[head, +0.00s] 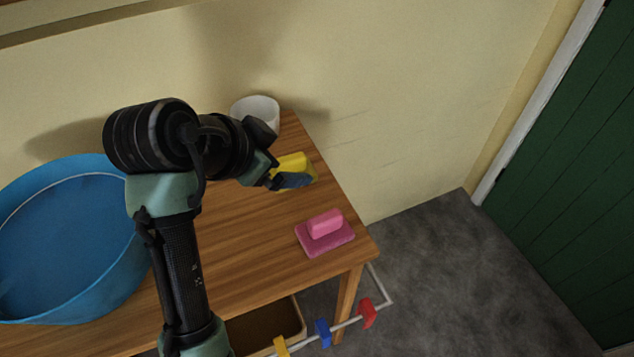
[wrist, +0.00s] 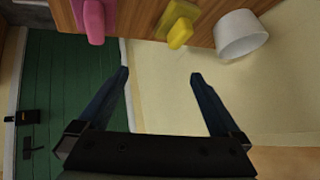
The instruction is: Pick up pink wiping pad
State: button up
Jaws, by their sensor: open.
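The pink wiping pad (head: 325,237) lies flat on the wooden table near its front right corner, with a raised pink handle block on top. It also shows at the top left of the wrist view (wrist: 95,18). My gripper (head: 294,180) is above the table, in front of a yellow pad (head: 296,161) in the head view, up and left of the pink pad and apart from it. In the wrist view my gripper (wrist: 158,78) has its two blue fingers spread wide with nothing between them.
A white cup (head: 257,113) stands at the table's back by the wall. A large blue tub (head: 70,245) takes up the left side. The wooden table (head: 250,240) is bare left of the pink pad. A rail with coloured clips (head: 323,332) runs below the front edge. A green door (head: 570,170) is right.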

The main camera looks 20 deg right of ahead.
aim_at(316, 220)
jog(key=s+a+f+m+g+p, duration=0.1)
jog(key=s+a+m+g+p, duration=0.15)
jog(key=s+g, duration=0.3)
jog(key=shift+m+t, duration=0.25)
jog(key=b+x, duration=0.1)
jog(key=x, duration=0.1)
jog(key=b+x, duration=0.1)
jog(key=x, duration=0.2)
jog(key=b+x, duration=0.1)
jog(key=x, duration=0.1)
jog(key=shift+s+d+f+b, duration=0.2)
jog(key=shift+s+f+b, duration=0.15)
jog(key=shift+b, duration=0.05)
jog(key=shift+b+x, duration=0.65)
jog(key=shift+x, duration=2.2)
jog(key=shift+a, duration=0.1)
jog(key=c, duration=1.2)
